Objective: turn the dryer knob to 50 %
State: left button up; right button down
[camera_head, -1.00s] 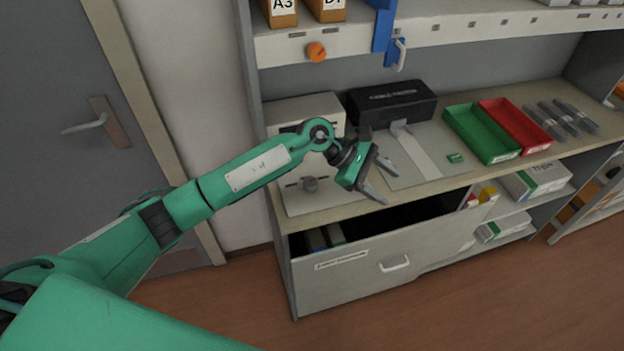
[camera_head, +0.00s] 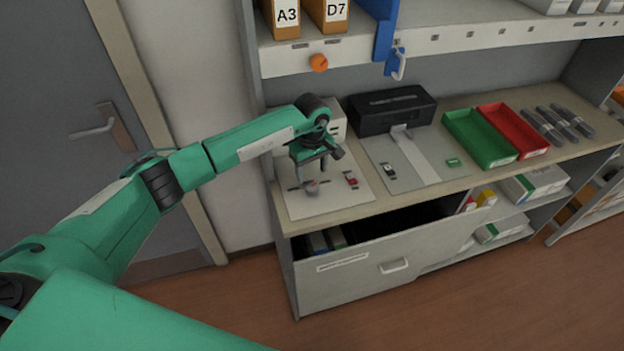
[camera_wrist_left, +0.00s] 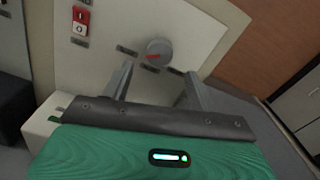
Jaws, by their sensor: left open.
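The dryer knob (camera_head: 311,187) is a round grey knob on a pale panel (camera_head: 335,200) at the left end of the counter. In the left wrist view the knob (camera_wrist_left: 158,46) carries a red mark, with small dark labels around it that are too small to read. My left gripper (camera_head: 310,175) points down just above the knob, open. In the wrist view its two fingers (camera_wrist_left: 159,70) are spread to either side below the knob, and the knob shows between and beyond them. I see no contact. My right gripper is out of view.
A red and white switch (camera_head: 351,180) sits on the panel right of the knob. A black printer-like box (camera_head: 393,110), a green tray (camera_head: 480,137) and a red tray (camera_head: 515,130) stand farther right. An orange knob (camera_head: 318,62) is on the shelf edge above. A drawer (camera_head: 350,277) below stands open.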

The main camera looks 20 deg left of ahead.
aim_at(312, 186)
pick_arm(q)
notch_tip(312, 186, down, 7)
jog(key=shift+d+r+p, duration=0.1)
jog(key=shift+r+p, duration=0.1)
jog(key=shift+p, duration=0.7)
jog(key=c, duration=1)
